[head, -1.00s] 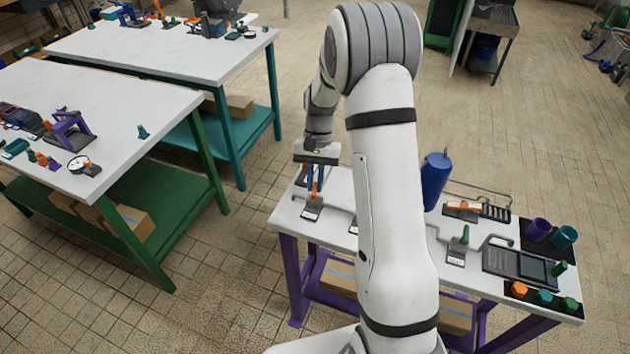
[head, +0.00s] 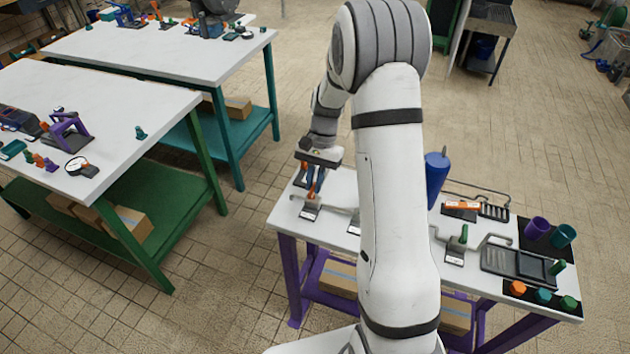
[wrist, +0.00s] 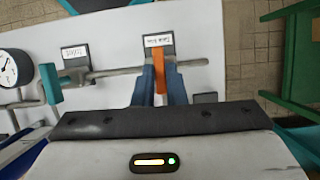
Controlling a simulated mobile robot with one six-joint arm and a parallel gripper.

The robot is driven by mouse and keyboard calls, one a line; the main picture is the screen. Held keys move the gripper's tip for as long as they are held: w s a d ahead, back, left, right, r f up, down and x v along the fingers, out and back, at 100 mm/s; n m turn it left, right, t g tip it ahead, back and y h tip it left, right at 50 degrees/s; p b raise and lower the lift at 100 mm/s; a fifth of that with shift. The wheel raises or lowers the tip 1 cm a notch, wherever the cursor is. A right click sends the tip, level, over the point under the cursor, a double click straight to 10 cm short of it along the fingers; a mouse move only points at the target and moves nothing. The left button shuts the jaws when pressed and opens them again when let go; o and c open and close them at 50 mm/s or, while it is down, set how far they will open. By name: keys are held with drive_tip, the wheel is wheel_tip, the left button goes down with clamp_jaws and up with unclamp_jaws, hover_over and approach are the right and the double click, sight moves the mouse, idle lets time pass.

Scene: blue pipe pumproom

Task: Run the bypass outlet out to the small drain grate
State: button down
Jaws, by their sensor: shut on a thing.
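My gripper (head: 312,184) is at the far left end of the purple-legged bench. In the wrist view its blue fingers (wrist: 163,88) are shut on an upright orange handle (wrist: 165,77). The handle rises beside a grey pipe, at a dark labelled plate (wrist: 160,45) whose writing I cannot read. A small dark slotted grate (head: 495,212) lies at the bench's right back, beside an orange piece on a dark base (head: 462,210). I cannot tell which pipe end is the bypass outlet; my arm hides the middle of the bench.
A blue cylinder (head: 436,178) stands behind my arm. A green handle (head: 463,236) and a larger dark slotted tray (head: 520,265) are to the right. Purple and teal cups (head: 564,235) stand at the right end. In the wrist view a gauge (wrist: 10,68) and teal handle (wrist: 50,84) are left.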

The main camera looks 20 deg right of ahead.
drive_tip(key=c, duration=1.5)
unclamp_jaws()
drive_tip(key=shift+v, duration=3.85)
drive_tip(key=shift+r, duration=0.15)
drive_tip(key=s+r+n+t+h, duration=0.1)
drive_tip(key=s+r+n+t, duration=0.1)
drive_tip(key=s, duration=0.6)
drive_tip(key=s+a+r+n+t+h, duration=0.1)
drive_tip(key=s+r+n+t, duration=0.1)
drive_tip(key=s, duration=0.6)
drive_tip(key=s+a+r+n+t, duration=0.1)
drive_tip(key=s+r+n+t, duration=0.1)
drive_tip(key=s+r, duration=0.3)
drive_tip(key=shift+s+a+r+n+h, duration=0.2)
drive_tip(key=shift+s+n, duration=0.2)
drive_tip(key=shift+s, duration=0.4)
drive_tip(key=shift+s+a+r+n+h, duration=0.1)
drive_tip(key=shift+s+r+n+h, duration=0.1)
drive_tip(key=shift+s+n, duration=0.4)
